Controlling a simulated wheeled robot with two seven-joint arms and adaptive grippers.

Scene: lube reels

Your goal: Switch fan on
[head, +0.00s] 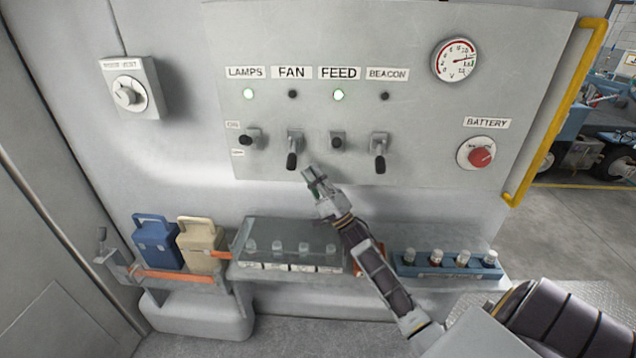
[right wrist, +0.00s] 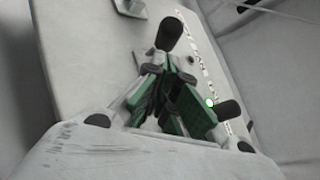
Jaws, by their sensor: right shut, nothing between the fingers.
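The FAN switch (head: 293,150) is on the grey wall panel, under the FAN label (head: 292,72). Its black lever points down, and the FAN indicator (head: 292,94) is dark. My right gripper (head: 309,174) is shut and empty, just below and right of the FAN lever's tip; contact cannot be told. In the right wrist view my green-padded fingers (right wrist: 168,100) point toward the panel. One black lever knob (right wrist: 169,33) shows beyond them and another knob (right wrist: 229,109) to their right; which is the fan's is unclear. My left gripper is not in view.
The LAMPS switch (head: 250,138) and FEED switch (head: 337,142) sit beside FAN, their indicators lit green. The BEACON lever (head: 379,155) points down, its indicator dark. A red battery knob (head: 482,157) is at right. A shelf with a clear-covered box (head: 290,235) lies below.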

